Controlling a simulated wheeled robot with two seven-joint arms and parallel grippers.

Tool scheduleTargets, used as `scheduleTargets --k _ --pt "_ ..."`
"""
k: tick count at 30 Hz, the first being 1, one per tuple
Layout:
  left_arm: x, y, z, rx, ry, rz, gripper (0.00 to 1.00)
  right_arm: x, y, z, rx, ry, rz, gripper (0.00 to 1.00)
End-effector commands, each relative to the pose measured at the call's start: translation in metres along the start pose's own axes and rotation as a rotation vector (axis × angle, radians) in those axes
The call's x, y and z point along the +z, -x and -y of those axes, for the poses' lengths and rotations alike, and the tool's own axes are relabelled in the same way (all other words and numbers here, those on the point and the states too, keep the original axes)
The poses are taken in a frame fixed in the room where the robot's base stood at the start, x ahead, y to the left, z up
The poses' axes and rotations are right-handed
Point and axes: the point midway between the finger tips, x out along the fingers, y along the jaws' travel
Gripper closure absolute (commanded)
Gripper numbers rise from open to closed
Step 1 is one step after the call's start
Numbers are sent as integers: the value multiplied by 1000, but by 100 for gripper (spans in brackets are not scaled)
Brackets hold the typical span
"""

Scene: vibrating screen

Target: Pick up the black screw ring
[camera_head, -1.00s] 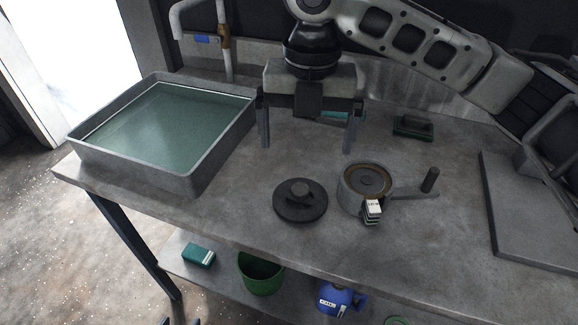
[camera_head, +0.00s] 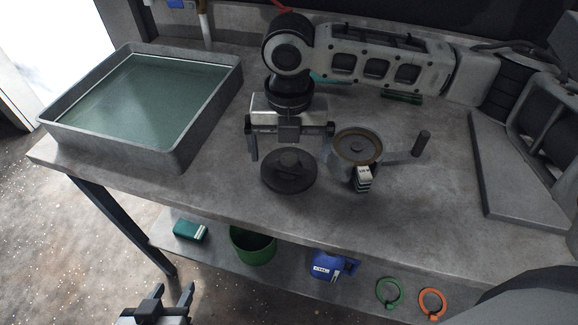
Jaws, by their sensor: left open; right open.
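A black round part with a raised knob in its middle, which I take for the black screw ring (camera_head: 288,184), lies flat on the grey table. My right gripper (camera_head: 290,154) is open and points down, with its two fingers spread to either side of the ring's far part. It looks to be just above or behind the ring, and I cannot tell whether it touches. Nothing is between its fingers. My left gripper (camera_head: 172,292) is open and empty at the bottom edge, below the table's front, far from the ring.
A round metal pot with a handle (camera_head: 358,146) stands close right of the ring, with a small labelled block (camera_head: 363,178) at its front. A water-filled tray (camera_head: 180,160) is at the left, a grey plate (camera_head: 510,205) at the right. The lower shelf holds a green bin (camera_head: 254,250) and blue container (camera_head: 328,265).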

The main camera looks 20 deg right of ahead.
Motion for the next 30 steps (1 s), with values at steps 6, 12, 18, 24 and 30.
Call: scheduleTargets --k 6,12,18,24,30 --pt "-2 0 0 -1 3 -4 55 -2 -30 0 0 -1 -2 0" --pt "-2 -1 0 -1 3 -4 55 -2 -33 0 1 0 0 0" --pt "-2 -1 0 -1 2 -4 55 -2 -33 0 1 0 0 31" --pt "-2 -1 0 -1 2 -4 55 -2 -32 -1 1 0 0 31" --pt "-1 -1 0 -1 -1 -3 55 -2 -28 -1 2 0 1 31"
